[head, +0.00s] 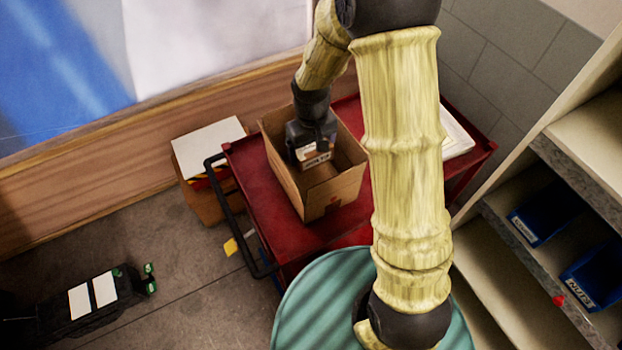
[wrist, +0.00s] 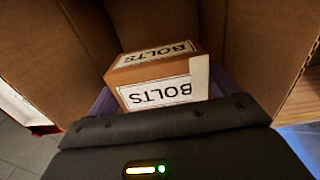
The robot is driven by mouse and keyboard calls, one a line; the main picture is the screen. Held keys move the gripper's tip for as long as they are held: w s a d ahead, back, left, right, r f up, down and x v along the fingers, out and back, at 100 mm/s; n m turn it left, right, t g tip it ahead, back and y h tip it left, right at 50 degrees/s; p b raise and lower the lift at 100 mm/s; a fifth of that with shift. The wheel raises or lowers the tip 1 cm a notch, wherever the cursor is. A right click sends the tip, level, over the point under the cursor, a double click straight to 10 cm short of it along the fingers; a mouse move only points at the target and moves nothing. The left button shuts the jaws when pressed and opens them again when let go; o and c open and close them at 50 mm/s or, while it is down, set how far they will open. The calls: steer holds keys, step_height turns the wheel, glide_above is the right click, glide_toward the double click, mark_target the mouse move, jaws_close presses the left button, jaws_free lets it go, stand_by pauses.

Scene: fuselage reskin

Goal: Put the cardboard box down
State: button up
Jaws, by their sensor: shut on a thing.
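A small brown cardboard box with white BOLTS labels (wrist: 160,85) is held between the fingers of my gripper (head: 314,150). The gripper is shut on it and points down into a larger open cardboard carton (head: 335,192). The small box also shows in the head view (head: 317,158), inside the carton's opening. The carton's brown walls stand around it in the wrist view (wrist: 45,50). The carton stands upright on a red cart (head: 250,185). The underside of the small box is hidden, so I cannot tell whether it touches the carton's floor.
A white flat item (head: 455,135) lies on the cart's right side. A box with a pale top (head: 208,145) stands left of the cart, near its black handle (head: 232,215). Shelves with blue bins (head: 545,212) stand at right. A teal round surface (head: 320,300) is in front.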

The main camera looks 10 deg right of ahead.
stand_by(0.3)
glide_above(312, 180)
steer(key=shift+w+f+p, duration=0.1)
steer(key=shift+f+p, duration=0.35)
steer(key=shift+f, duration=2.5)
steer(key=shift+f, duration=0.1)
steer(key=shift+f+p, duration=0.35)
steer(key=shift+f, duration=1.6)
steer(key=shift+f, duration=0.2)
steer(key=o, duration=1.3)
steer(key=shift+c, duration=0.2)
